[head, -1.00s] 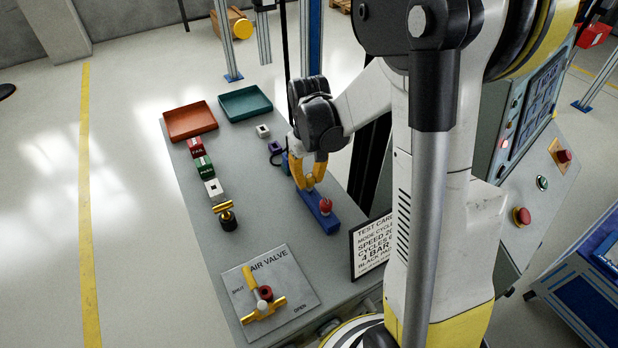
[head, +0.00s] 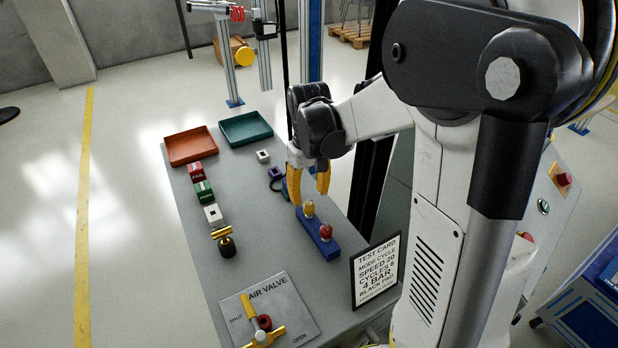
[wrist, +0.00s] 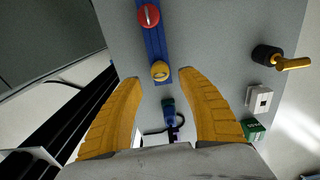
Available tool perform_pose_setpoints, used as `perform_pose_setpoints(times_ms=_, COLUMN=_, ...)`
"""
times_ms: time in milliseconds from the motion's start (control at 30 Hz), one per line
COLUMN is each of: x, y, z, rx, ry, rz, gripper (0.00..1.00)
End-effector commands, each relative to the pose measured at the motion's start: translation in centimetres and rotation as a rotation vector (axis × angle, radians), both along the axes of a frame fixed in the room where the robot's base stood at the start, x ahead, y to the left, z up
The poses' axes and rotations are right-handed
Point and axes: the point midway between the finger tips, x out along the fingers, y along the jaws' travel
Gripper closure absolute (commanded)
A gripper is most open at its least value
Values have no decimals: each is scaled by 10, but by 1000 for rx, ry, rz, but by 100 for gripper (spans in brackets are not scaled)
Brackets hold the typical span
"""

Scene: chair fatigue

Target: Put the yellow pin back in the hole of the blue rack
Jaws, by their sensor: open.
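The blue rack (head: 318,222) lies on the grey table. It also shows in the wrist view (wrist: 154,42). The yellow pin (head: 309,209) stands upright at the rack's far end, its lower part hidden in or behind the rack. In the wrist view the yellow pin (wrist: 160,71) shows round from above, over the rack. A red pin (head: 326,232) stands at the near end; it shows in the wrist view too (wrist: 148,15). My gripper (head: 310,197) is open, its yellow fingers apart above the yellow pin. The wrist view shows no finger touching it.
A test card (head: 376,270) stands near the right edge. The air valve plate (head: 297,300) is in front. A brass-handled black piece (head: 226,243) and small blocks (head: 204,193) are left. Red (head: 190,147) and green (head: 245,128) trays are at the back.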

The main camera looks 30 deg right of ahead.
Motion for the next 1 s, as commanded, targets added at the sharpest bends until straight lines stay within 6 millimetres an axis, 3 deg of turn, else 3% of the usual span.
perform_pose_setpoints(times_ms=100, x=-1, y=0, z=27, rx=0, ry=0, rz=0, gripper=53)
perform_pose_setpoints(times_ms=333, x=0, y=0, z=62, rx=0, ry=0, rz=0, gripper=53)
perform_pose_setpoints(times_ms=1000, x=-1, y=1, z=70, rx=-1, ry=-3, rz=0, gripper=53)
